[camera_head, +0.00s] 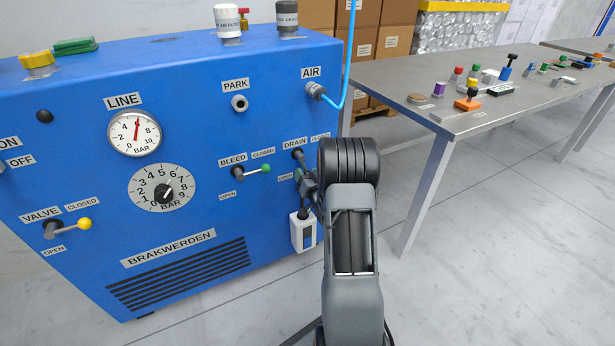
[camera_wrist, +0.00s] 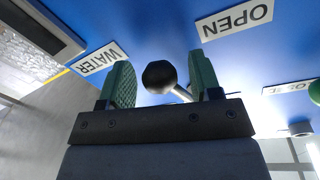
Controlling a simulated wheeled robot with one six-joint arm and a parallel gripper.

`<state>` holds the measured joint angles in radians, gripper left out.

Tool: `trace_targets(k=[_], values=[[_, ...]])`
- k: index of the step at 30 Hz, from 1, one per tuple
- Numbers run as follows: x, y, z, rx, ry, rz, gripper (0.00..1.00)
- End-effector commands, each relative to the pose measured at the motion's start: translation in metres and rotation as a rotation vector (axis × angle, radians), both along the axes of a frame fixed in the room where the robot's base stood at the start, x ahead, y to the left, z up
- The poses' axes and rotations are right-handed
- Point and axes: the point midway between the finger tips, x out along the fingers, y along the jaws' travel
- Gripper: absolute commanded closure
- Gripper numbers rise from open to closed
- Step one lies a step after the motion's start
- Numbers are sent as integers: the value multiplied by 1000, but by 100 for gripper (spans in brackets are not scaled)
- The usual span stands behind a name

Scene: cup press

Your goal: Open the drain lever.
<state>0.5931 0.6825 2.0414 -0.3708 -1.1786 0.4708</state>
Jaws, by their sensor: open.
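The drain lever's hub (camera_head: 298,154) is on the blue machine's front, under the DRAIN label (camera_head: 296,142). In the head view its arm appears to run downward from the hub, with its end hidden by my gripper (camera_head: 307,186). In the wrist view the lever's black ball knob (camera_wrist: 159,76) is between the green finger pads of my gripper (camera_wrist: 162,84). The jaws are open, with a visible gap on the left side of the knob. The OPEN label (camera_wrist: 235,20) lies beyond the knob on the blue panel. Contact with the pads cannot be told.
The bleed lever (camera_head: 252,171) with a green knob is just left of the drain lever. A white container (camera_head: 303,232) hangs below the drain. The AIR port (camera_head: 316,91) with its blue hose is above. A metal table (camera_head: 455,122) stands to the right.

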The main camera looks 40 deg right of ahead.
Motion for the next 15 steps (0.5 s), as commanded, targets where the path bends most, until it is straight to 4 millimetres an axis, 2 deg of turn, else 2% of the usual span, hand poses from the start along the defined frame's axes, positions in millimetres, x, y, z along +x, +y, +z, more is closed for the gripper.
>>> trace_targets(k=[10, 15], values=[[2, -1, 0, 0, 0, 0, 42], [2, -1, 0, 0, 0, 0, 58]])
